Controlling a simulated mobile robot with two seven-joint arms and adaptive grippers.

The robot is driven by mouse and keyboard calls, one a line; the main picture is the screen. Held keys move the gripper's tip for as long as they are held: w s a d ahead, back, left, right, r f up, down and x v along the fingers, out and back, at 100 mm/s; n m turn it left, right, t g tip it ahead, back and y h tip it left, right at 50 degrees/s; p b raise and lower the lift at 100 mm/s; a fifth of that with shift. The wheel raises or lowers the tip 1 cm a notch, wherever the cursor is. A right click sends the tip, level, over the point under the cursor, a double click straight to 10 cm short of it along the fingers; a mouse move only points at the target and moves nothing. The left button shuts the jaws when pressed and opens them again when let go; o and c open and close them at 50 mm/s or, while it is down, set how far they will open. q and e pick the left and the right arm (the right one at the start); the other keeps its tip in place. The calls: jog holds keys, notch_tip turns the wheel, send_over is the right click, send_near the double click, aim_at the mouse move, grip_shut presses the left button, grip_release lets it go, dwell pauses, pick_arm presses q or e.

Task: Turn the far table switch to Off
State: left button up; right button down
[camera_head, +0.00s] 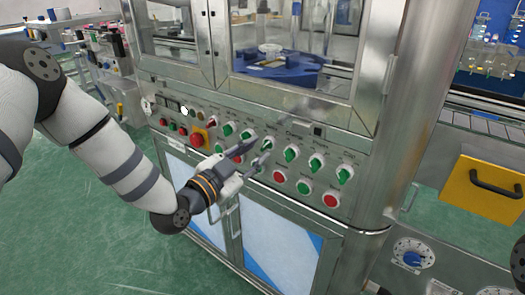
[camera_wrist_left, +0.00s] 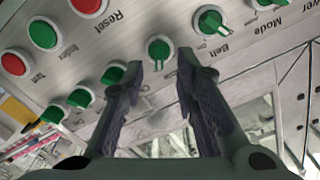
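A row of green rotary switches runs along the steel control panel. My left gripper (camera_head: 257,149) is in front of this row in the head view, its fingers apart. In the left wrist view the open gripper (camera_wrist_left: 158,78) has one green switch (camera_wrist_left: 160,48) just beyond and between its fingertips. It seems to be the same switch (camera_head: 267,143) beside the fingertips in the head view. I cannot tell whether the fingers touch it. I cannot read which one is the far table switch. A neighbouring switch (camera_wrist_left: 210,20) is labelled Belt. My right gripper is not in view.
Red and green push buttons sit below the switches, including a red one (camera_head: 330,200). A red emergency button on yellow (camera_head: 198,137) is left of my gripper. More green switches (camera_wrist_left: 115,72) stand close beside the fingers. A yellow drawer (camera_head: 487,185) is at the right.

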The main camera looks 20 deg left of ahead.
aim_at(265, 146)
pick_arm(q)
jog(key=shift+x, duration=1.3)
grip_shut()
jog(key=shift+n, duration=0.4)
jog(key=n, duration=0.8)
jog(key=shift+a+p, duration=0.25)
jog(key=shift+p, duration=0.05)
jog(key=shift+f+n, duration=0.1)
jog(key=shift+n, duration=1.4)
